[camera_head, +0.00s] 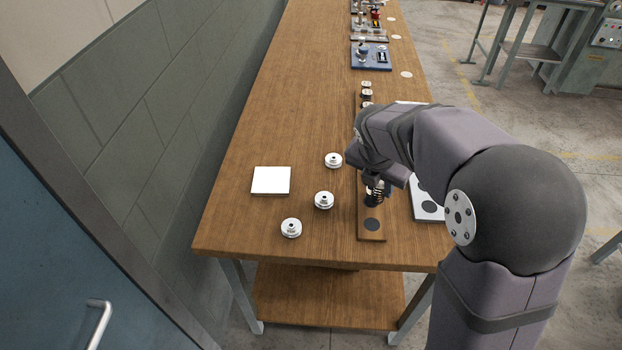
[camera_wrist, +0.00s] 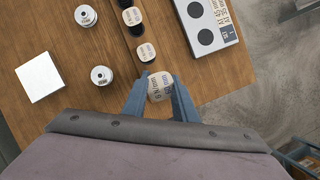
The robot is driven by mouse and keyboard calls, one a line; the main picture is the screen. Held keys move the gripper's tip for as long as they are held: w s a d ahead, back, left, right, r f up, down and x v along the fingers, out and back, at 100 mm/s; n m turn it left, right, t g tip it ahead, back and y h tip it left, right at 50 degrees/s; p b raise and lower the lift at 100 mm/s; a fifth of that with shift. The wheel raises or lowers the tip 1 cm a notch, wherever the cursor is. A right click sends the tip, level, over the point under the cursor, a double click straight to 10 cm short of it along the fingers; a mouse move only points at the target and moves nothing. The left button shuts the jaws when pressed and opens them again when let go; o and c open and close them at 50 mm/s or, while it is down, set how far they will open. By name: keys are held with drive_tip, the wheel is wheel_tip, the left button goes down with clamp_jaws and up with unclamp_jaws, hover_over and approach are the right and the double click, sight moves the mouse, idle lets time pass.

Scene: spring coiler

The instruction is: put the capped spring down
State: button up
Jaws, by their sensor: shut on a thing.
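My gripper (camera_head: 373,180) is shut on the capped spring, over the brown wooden strip (camera_head: 372,236). The spring's dark coils (camera_head: 377,193) show just below the fingers in the head view. In the wrist view its pale cap with printed lettering (camera_wrist: 160,88) sits between the two fingers. A bare dark round spot (camera_head: 372,225) is on the near end of the strip. Whether the spring's foot touches the strip cannot be told. Other capped pieces (camera_wrist: 146,52) stand in a row beyond it, partly hidden by my arm in the head view.
Several silver flanged spools (camera_head: 324,200) and a white square block (camera_head: 271,180) stand left of the strip. A white plate with dark discs (camera_wrist: 207,25) lies to its right. The table's right edge is close. Blue fixtures (camera_head: 370,56) stand farther back.

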drive_tip(key=w+a+r+n, duration=0.2)
drive_tip(key=w+a, duration=0.6)
drive_tip(key=a, duration=0.6)
drive_tip(key=n+y+p, duration=0.1)
drive_tip(key=n+y, duration=0.1)
drive_tip(key=n, duration=0.1)
hover_over(261, 184)
drive_tip(key=s, duration=0.2)
drive_tip(key=f, duration=0.2)
drive_tip(key=shift+t, duration=0.3)
drive_tip(key=shift+f+p, duration=1.3)
drive_tip(key=shift+f, duration=3.45)
drive_tip(key=shift+f, duration=0.15)
drive_tip(key=o, duration=1)
